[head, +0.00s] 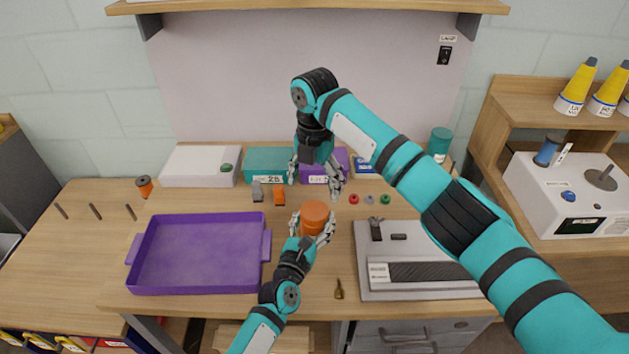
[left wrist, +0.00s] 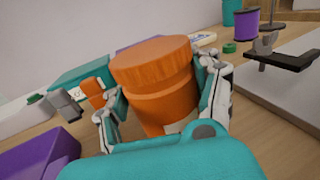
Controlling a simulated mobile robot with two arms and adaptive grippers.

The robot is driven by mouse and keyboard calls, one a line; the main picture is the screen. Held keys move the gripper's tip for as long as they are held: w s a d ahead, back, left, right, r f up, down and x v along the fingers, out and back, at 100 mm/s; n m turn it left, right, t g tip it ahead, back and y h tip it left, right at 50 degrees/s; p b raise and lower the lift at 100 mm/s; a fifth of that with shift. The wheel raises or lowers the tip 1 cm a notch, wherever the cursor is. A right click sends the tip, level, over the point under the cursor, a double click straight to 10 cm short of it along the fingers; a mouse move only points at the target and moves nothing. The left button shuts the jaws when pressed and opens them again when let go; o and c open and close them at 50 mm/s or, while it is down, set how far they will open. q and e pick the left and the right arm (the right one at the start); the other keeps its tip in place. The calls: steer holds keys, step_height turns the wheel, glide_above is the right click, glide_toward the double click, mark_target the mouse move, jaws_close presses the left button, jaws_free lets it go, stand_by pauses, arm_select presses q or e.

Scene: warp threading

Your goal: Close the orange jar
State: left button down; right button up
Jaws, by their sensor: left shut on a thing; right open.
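The orange jar (head: 313,226) stands on the table to the right of the purple tray, and it fills the middle of the left wrist view (left wrist: 165,100). A wider orange lid (left wrist: 152,60) sits on top of it, with a seam line below; I cannot tell how tight it is. My left gripper (head: 312,238) is shut on the jar, with a finger on either side of its body, also in the left wrist view (left wrist: 165,112). My right gripper (head: 318,178) is open and empty, pointing down behind the jar in the head view.
The purple tray (head: 148,250) is empty. A grey plate device (head: 420,285) lies at the right. Teal (head: 262,152) and purple (head: 341,158) boxes stand at the back. Grey (head: 257,192) and orange (head: 279,195) clips, small coloured rings (head: 370,199) and a small brown tool (head: 339,291) surround the jar.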

mark_target(314, 210)
steer(key=shift+f, duration=3.95)
steer(key=c, duration=1.2)
steer(key=o, duration=1.2)
steer(key=shift+o, duration=0.2)
steer(key=shift+r, duration=2.25)
steer(key=shift+c, duration=0.2)
step_height(314, 210, up, 4)
steer(key=shift+f, duration=0.2)
